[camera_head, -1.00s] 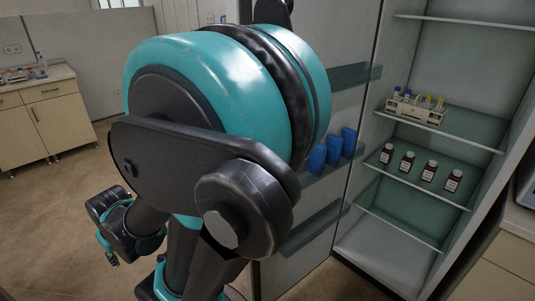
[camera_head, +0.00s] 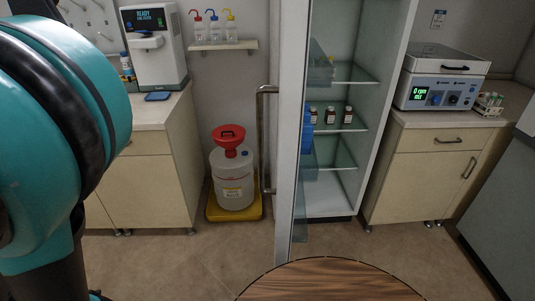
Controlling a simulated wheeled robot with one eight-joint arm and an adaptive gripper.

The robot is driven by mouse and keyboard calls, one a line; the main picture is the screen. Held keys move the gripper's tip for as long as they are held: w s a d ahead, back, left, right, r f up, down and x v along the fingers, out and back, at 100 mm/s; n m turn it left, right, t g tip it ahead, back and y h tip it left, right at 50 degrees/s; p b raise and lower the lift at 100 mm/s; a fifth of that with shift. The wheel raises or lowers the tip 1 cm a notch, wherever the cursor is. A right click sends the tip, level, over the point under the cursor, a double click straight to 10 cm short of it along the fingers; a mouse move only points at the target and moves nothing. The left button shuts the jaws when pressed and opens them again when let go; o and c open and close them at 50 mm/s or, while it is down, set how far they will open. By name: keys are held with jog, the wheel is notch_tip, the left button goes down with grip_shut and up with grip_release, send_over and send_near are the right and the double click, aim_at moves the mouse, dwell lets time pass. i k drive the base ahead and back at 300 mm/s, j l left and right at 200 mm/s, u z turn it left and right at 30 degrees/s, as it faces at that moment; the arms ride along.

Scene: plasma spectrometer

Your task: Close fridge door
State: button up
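The fridge (camera_head: 392,95) stands open in the middle of the head view, with glass shelves and several brown bottles (camera_head: 331,115) inside. Its door (camera_head: 287,120) is swung out toward me and seen nearly edge-on, partly covering the left of the interior. A long vertical metal handle (camera_head: 262,140) is on the door's left face. Blue containers (camera_head: 307,130) sit on the door's inner shelves. My teal and black arm fills the left edge of the view, apart from the door in the picture. My gripper is out of view.
A round wooden surface (camera_head: 330,282) is at the bottom. Right is a cabinet with an instrument (camera_head: 440,80). Floor before the fridge is partly clear.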

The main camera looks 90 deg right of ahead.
aim_at(296, 15)
jog(key=i+l+z, duration=0.1)
jog(key=i+z, duration=0.85)
jog(key=i+j+z, duration=0.3)
jog(key=z, duration=3.1)
jog(key=k+u, duration=0.4)
jog(key=k+j+u, duration=0.1)
jog(key=k+u, duration=0.25)
